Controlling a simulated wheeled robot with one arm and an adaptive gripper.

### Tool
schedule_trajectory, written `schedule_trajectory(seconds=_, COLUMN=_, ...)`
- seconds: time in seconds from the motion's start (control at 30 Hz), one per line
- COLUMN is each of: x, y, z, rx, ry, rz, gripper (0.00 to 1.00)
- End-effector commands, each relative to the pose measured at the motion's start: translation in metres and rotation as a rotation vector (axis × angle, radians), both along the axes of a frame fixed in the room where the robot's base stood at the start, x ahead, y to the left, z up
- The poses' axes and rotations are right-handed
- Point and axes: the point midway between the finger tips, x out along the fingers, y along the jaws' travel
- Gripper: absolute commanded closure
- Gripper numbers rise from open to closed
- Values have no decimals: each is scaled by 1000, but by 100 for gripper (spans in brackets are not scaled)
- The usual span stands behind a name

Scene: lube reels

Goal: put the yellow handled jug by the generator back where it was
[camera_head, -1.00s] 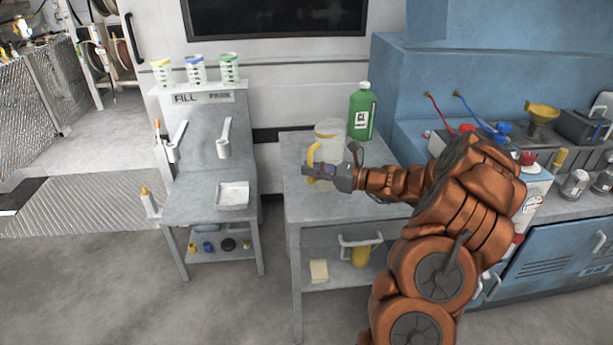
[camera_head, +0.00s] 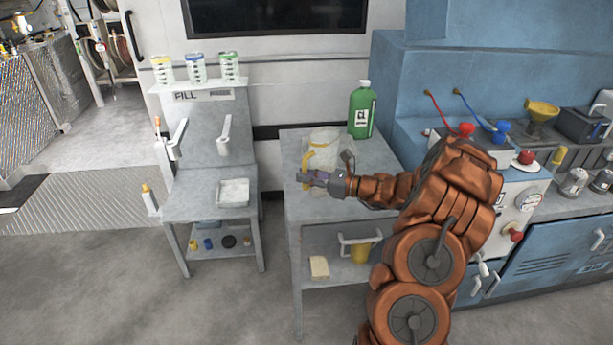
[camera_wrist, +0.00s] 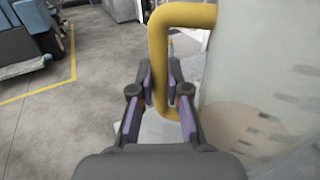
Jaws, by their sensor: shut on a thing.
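The jug (camera_head: 327,143) is pale and translucent with a yellow handle (camera_head: 309,166). It is at the middle grey table (camera_head: 335,205), upright or nearly so. In the wrist view the jug's wall (camera_wrist: 265,80) fills the right side, and the handle (camera_wrist: 158,45) runs down between the fingers. My gripper (camera_head: 304,178) is shut on the handle, at the jug's left front. The gripper (camera_wrist: 160,100) also shows in the wrist view. I cannot tell whether the jug's base touches the table, as my gripper and wrist partly hide it.
A green bottle (camera_head: 362,112) stands close behind the jug to the right. A fill stand (camera_head: 190,205) with a white tray (camera_head: 233,193) and three striped containers is at left. The blue bench (camera_head: 550,235) is at right with red and blue-capped items.

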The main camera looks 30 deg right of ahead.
Motion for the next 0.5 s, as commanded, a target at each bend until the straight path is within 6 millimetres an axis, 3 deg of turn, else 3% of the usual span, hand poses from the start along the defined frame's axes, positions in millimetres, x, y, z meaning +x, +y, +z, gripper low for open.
schedule_trajectory(seconds=0.03, x=0, y=0, z=-1, rx=0, ry=-1, rz=0, gripper=100)
schedule_trajectory(seconds=0.07, x=0, y=0, z=-1, rx=0, ry=-1, rz=1, gripper=82)
schedule_trajectory(seconds=0.27, x=0, y=0, z=-1, rx=0, ry=0, rz=0, gripper=61)
schedule_trajectory(seconds=0.5, x=0, y=0, z=-1, rx=0, ry=0, rz=0, gripper=60)
